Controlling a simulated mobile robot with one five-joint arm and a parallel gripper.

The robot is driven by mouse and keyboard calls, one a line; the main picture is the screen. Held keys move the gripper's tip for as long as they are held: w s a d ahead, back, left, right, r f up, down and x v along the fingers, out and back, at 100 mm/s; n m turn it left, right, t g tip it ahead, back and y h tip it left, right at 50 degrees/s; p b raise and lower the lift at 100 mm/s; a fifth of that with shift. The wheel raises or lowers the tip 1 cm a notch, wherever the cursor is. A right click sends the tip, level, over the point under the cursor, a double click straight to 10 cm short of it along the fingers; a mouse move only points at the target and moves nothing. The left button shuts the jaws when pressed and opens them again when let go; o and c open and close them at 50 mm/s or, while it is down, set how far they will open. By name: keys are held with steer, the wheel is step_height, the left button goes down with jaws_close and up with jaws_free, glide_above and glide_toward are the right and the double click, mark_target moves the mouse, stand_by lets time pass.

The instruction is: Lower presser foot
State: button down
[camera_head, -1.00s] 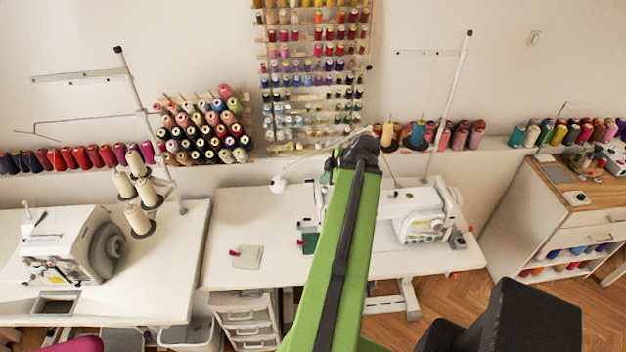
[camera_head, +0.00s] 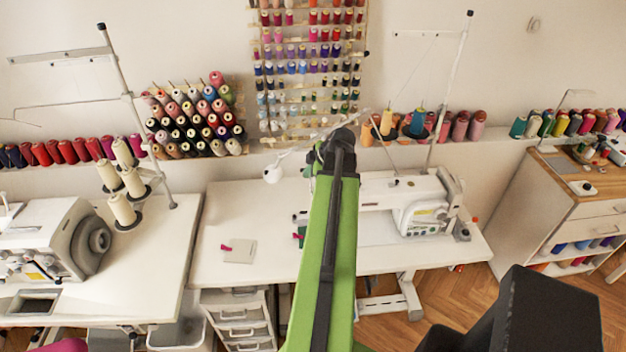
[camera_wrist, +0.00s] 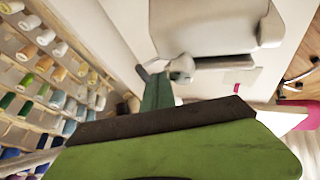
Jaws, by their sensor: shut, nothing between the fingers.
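The white sewing machine (camera_head: 425,215) stands on the middle white table (camera_head: 350,262), partly hidden by my green arm. The wrist view shows a white machine housing (camera_wrist: 210,22) at the top and dark green material (camera_wrist: 157,92) in the middle. I cannot make out the presser foot or its lever there.
A thread stand pole (camera_head: 450,90) rises behind the machine. Thread racks (camera_head: 195,120) line the wall. Another white machine (camera_head: 50,240) is at the left. A pale patch (camera_head: 239,250) lies on the otherwise clear left table area.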

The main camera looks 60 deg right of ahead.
steer(key=shift+w+d, duration=0.4)
steer(key=shift+d, duration=0.2)
steer(key=shift+w+d+f+b, duration=0.3)
steer(key=shift+d, duration=0.1)
steer(key=shift+a, duration=0.1)
steer(key=shift+s+a+r+p, duration=0.35)
steer(key=shift+s+a, duration=0.05)
steer(key=shift+a, duration=0.1)
